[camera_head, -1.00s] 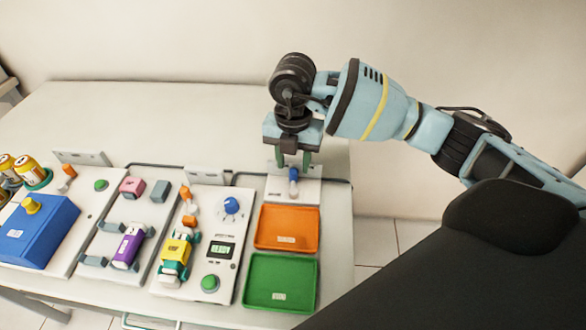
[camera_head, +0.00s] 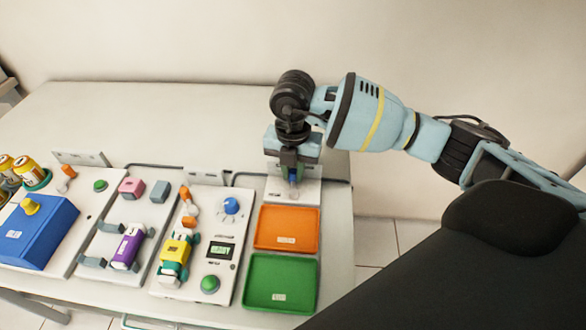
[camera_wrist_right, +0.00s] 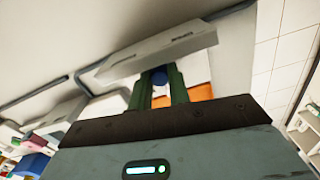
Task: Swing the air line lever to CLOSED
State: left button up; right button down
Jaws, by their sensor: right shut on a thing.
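The air line lever, with a blue handle (camera_wrist_right: 159,77), shows between the green fingers in the right wrist view. It stands on a small light panel (camera_head: 309,190) behind the orange tray. In the head view only a small part of the lever (camera_head: 294,190) shows below the fingers; the rest is hidden by the gripper. My right gripper (camera_head: 292,174) points down over the panel and is shut on the lever. I cannot read any marking for the lever's position. My left gripper is not in view.
An orange tray (camera_head: 287,228) and a green tray (camera_head: 281,283) lie just in front of the panel. To the left are a device with a blue knob (camera_head: 231,205), a purple block (camera_head: 128,246) and a blue box (camera_head: 38,231). The table's back is clear.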

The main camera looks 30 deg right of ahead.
jog(key=shift+w+a+n+p, duration=0.1)
jog(key=shift+a+n+p, duration=0.15)
jog(key=shift+n, duration=0.5)
jog(key=shift+w+a+n+p, duration=0.1)
jog(key=shift+a+n, duration=0.15)
jog(key=shift+n, duration=0.5)
jog(key=shift+a+n, duration=0.35)
jog(key=shift+n, duration=1.05)
jog(key=shift+a, duration=0.1)
jog(key=c, duration=1.3)
grip_release()
